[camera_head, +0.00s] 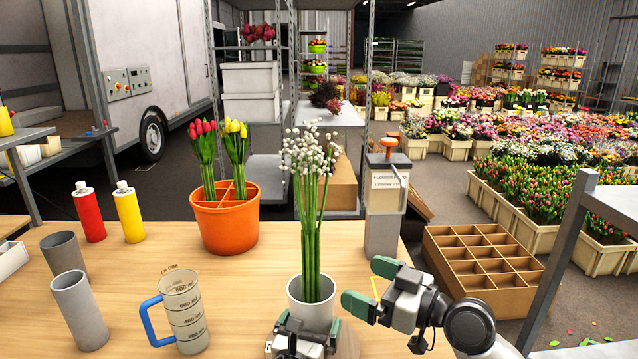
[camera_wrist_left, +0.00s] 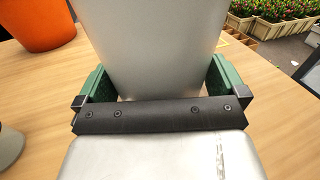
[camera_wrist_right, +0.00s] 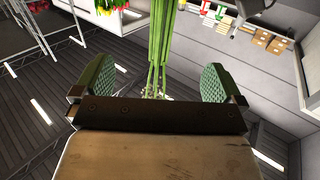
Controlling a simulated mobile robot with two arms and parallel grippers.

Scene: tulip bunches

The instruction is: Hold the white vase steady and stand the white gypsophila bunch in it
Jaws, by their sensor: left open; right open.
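The white vase (camera_head: 313,308) stands on the table at the front middle. The white gypsophila bunch (camera_head: 311,155) stands upright in it, its green stems going down inside the rim and its white blossoms at the top. My left gripper (camera_head: 300,342) is at the near side of the vase. In the left wrist view the vase (camera_wrist_left: 155,45) is between the open fingers of that gripper (camera_wrist_left: 160,88). My right gripper (camera_head: 360,284) is open and empty, just right of the stems and vase rim. In the right wrist view the stems (camera_wrist_right: 160,45) show beyond its open fingers (camera_wrist_right: 156,82).
A blue-handled measuring jug (camera_head: 183,312) and grey cylinders (camera_head: 80,312) stand to the left. An orange pot (camera_head: 226,220) with tulips stands behind left. A grey dispenser (camera_head: 383,230) is behind right. A divided wooden crate (camera_head: 482,265) lies beyond the table's right side.

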